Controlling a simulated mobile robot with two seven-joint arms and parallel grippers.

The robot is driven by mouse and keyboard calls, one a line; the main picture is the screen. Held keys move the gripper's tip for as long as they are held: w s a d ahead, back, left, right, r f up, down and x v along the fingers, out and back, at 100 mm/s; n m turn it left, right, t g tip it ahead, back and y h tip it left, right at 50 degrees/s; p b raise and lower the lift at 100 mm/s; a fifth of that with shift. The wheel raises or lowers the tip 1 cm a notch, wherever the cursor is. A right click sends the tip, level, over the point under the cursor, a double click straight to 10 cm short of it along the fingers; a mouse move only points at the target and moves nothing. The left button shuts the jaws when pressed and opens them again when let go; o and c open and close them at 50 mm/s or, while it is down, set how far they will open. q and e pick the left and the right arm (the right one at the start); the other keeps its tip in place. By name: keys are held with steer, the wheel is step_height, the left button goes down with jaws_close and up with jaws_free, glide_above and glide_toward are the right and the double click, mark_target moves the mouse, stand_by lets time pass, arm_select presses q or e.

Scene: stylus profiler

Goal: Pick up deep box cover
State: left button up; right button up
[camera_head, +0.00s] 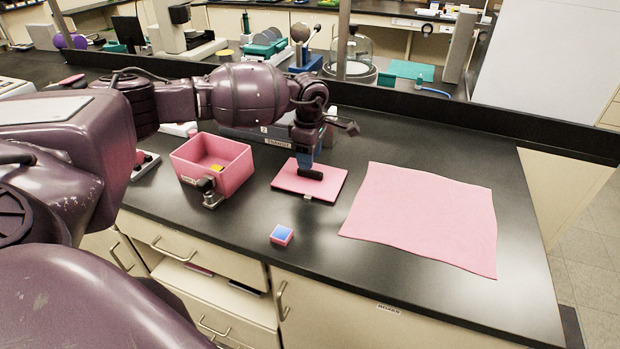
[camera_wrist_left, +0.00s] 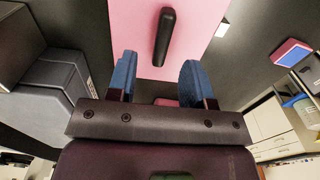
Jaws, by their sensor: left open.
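The deep box cover is a flat pink lid (camera_head: 325,180) with a black bar handle (camera_head: 311,174), lying on the black bench beside the pink box. My left gripper (camera_head: 307,160) is right above the lid, pointing down at the handle. In the left wrist view the open blue fingers (camera_wrist_left: 159,82) stand apart, with the black handle (camera_wrist_left: 165,36) ahead between them and the pink lid (camera_wrist_left: 193,28) behind it. The gap between fingers and handle is hard to judge. The open deep pink box (camera_head: 240,172) stands to the left, with something yellow inside. My right gripper is not in view.
A small blue-topped pink box (camera_head: 282,235) lies near the bench's front edge. A pink cloth (camera_head: 425,215) covers the right part of the bench. A blue-grey labelled case (camera_head: 268,136) stands behind my left gripper. Bare bench lies in front of the lid.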

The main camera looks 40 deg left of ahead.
mark_target(310, 176)
arm_select(q)
step_height(310, 176, down, 4)
steer(key=shift+d+f, duration=0.15)
steer(key=shift+f, duration=0.05)
steer(key=shift+s, duration=0.1)
jaws_close()
